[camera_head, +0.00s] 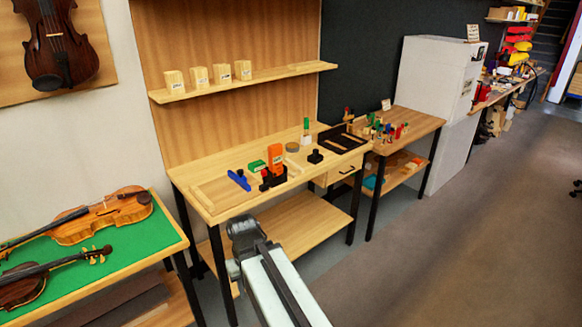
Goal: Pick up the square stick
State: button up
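The wooden workbench (258,195) stands in front of me with small items on its top. A pale thin wooden strip (203,198) lies flat near the bench's left end; I cannot tell if it is the square stick. Another narrow piece, a small green-topped upright (306,131), stands toward the back right of the bench. My gripper (243,228) is at the end of my arm, in front of the bench's front edge and apart from these items. Its fingers are too small and dark to tell whether they are open or shut.
A green table (92,254) with violins stands left. A second bench (412,125) stands right. Open floor lies at right.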

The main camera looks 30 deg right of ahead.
aim_at(290, 162)
jog(key=u, duration=0.1)
jog(key=i, duration=0.95)
jog(key=z, duration=0.05)
